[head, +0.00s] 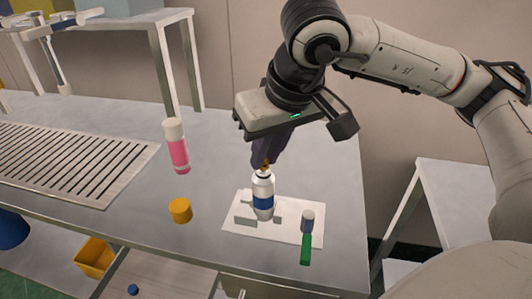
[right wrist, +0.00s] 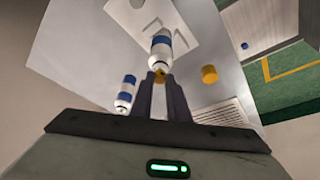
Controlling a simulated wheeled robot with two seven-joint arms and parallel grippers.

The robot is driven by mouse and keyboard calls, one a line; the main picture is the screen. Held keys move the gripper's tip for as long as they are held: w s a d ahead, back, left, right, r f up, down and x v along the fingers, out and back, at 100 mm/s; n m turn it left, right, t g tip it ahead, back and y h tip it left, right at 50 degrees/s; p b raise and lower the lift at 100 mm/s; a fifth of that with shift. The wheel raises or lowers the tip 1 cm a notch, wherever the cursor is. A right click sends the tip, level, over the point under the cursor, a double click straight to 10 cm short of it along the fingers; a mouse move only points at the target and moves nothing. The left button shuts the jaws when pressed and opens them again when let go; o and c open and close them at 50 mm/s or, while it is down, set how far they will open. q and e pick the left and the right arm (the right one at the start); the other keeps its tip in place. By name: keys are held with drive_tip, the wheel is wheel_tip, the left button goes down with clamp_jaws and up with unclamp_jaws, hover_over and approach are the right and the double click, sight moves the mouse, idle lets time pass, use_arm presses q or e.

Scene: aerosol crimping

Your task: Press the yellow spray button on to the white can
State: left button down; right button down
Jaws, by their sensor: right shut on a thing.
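The white can (head: 263,203) with a blue band stands upright on a white plate (head: 240,228). It also shows in the right wrist view (right wrist: 160,50). My right gripper (head: 264,164) points down over the can and is shut on the small yellow spray button (head: 265,162). In the right wrist view the button (right wrist: 160,75) sits between the fingertips, in line with the can's top. I cannot tell whether it touches the can. My left gripper is not in view.
A yellow cap (head: 180,211) and a pink bottle with a white top (head: 177,150) stand to the left. A green-handled tool (head: 306,248) is at the right front. A second blue-and-white can (right wrist: 127,95) shows in the wrist view. A slotted rack (head: 70,160) lies far left.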

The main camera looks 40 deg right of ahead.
sight(266, 163)
drive_tip(key=c, duration=1)
unclamp_jaws()
drive_tip(key=shift+c, duration=0.2)
drive_tip(key=shift+r, duration=0.15)
drive_tip(key=shift+r, duration=0.2)
drive_tip(key=shift+r+p, duration=2.2)
drive_tip(key=shift+r, duration=1)
clamp_jaws()
